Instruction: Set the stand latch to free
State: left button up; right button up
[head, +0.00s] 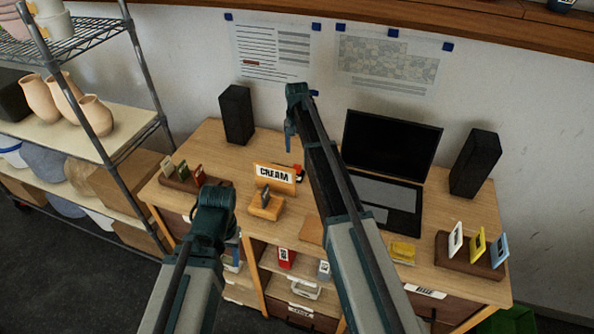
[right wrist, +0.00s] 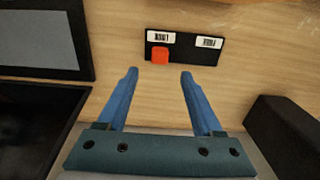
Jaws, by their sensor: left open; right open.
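The stand latch is a black plate (right wrist: 185,58) with two white labels, lying on the wooden desk. The left label seems to read LOCK and the right one FREE; both look upside down and small. The red slider (right wrist: 160,55) sits at the left end of the plate, by the LOCK label. In the head view the latch shows as a small red and black piece (head: 300,171) beside the CREAM sign, partly hidden. My right gripper (right wrist: 158,75) is open and empty, its fingertips just short of the plate. My left gripper (head: 236,250) hangs low at the desk's front, its fingers mostly hidden.
The CREAM sign (head: 274,177) stands by the latch, with a small wooden holder (head: 266,206) in front. A laptop (head: 390,150) is to the right, with speakers (head: 237,114) (head: 475,162) at either side. A card rack (head: 470,255) stands at the right front.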

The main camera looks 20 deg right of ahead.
aim_at(297, 166)
notch_tip(297, 166, down, 8)
jog(key=b, duration=0.6)
jog(key=shift+r+b, duration=0.2)
jog(key=shift+b, duration=0.1)
grip_shut()
dwell(0.8)
